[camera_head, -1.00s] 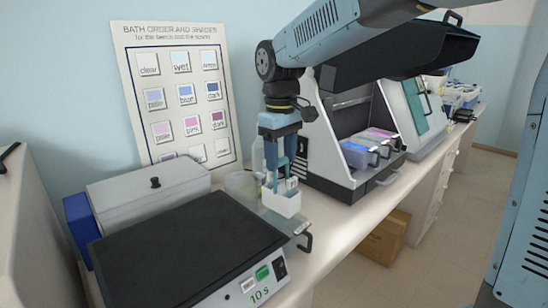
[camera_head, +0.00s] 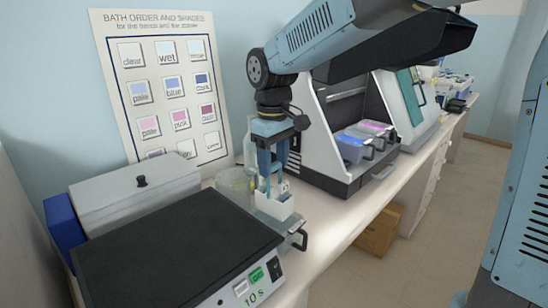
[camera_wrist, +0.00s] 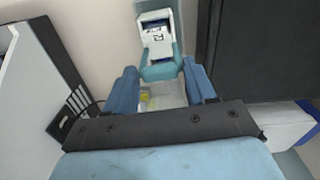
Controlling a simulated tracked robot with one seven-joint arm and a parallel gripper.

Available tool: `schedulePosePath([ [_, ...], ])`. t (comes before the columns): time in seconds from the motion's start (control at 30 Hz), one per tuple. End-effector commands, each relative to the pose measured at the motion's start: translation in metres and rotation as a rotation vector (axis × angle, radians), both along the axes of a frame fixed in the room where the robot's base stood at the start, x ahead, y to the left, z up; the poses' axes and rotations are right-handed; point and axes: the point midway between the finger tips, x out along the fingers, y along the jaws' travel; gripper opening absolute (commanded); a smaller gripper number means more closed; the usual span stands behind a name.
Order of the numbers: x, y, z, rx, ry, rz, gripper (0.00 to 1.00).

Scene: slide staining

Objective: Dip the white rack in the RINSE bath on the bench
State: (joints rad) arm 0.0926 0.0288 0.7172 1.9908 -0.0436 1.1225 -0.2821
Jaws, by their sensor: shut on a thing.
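The white rack (camera_head: 275,207) hangs upright below my gripper (camera_head: 268,180) in the head view. The gripper is shut on the rack's teal handle, which shows between the blue fingers in the wrist view (camera_wrist: 163,68). The rack's white body and a small dark marking (camera_wrist: 155,34) show beyond the handle. In the head view the rack is over or at a clear tray (camera_head: 288,226) with a dark handle near the bench edge; I cannot tell whether its bottom is inside. No RINSE label is readable, so I cannot tell which vessel is that bath.
A clear round vessel (camera_head: 233,184) stands behind the rack. A black-topped hotplate (camera_head: 165,255) and a grey lidded box (camera_head: 135,195) are at left. A hood (camera_head: 335,125) with blue and pink trays stands at right. A shade chart (camera_head: 165,85) leans on the wall.

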Motion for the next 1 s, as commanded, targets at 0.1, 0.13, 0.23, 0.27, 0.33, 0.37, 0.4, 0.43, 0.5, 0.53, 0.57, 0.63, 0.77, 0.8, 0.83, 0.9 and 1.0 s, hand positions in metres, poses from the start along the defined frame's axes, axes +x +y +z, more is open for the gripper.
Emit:
schedulePosePath([
  [0.1, 0.0, 0.0, -0.008, -0.001, 0.002, 0.0, 0.08],
  [0.13, 0.0, 0.0, -0.01, -0.001, 0.002, 0.0, 0.08],
  [0.23, 0.0, 0.0, -0.016, -0.001, 0.001, 0.001, 0.08],
  [0.27, 0.0, -0.001, -0.018, -0.001, 0.001, 0.001, 0.08],
  [0.33, -0.001, -0.001, -0.022, -0.001, 0.001, 0.002, 0.08],
  [0.37, -0.001, -0.001, -0.025, -0.001, 0.001, 0.002, 0.08],
  [0.4, -0.001, 0.0, -0.027, -0.001, 0.001, 0.002, 0.08],
  [0.43, -0.001, 0.0, -0.029, -0.001, 0.001, 0.002, 0.08],
  [0.5, -0.001, 0.0, -0.034, 0.0, 0.001, 0.002, 0.08],
  [0.53, -0.001, 0.0, -0.035, 0.0, 0.001, 0.002, 0.08],
  [0.57, -0.001, 0.0, -0.037, 0.0, 0.001, 0.002, 0.08],
  [0.63, -0.001, 0.0, -0.042, 0.001, 0.001, 0.002, 0.08],
  [0.77, -0.001, 0.0, -0.05, -0.002, 0.001, 0.002, 0.08],
  [0.8, -0.001, 0.0, -0.053, -0.001, 0.001, 0.002, 0.08],
  [0.83, 0.0, 0.0, -0.055, -0.001, 0.001, 0.002, 0.08],
  [0.9, 0.0, 0.0, -0.059, -0.001, 0.001, 0.002, 0.08],
  [1.0, -0.001, 0.0, -0.066, -0.001, 0.002, 0.002, 0.08],
])
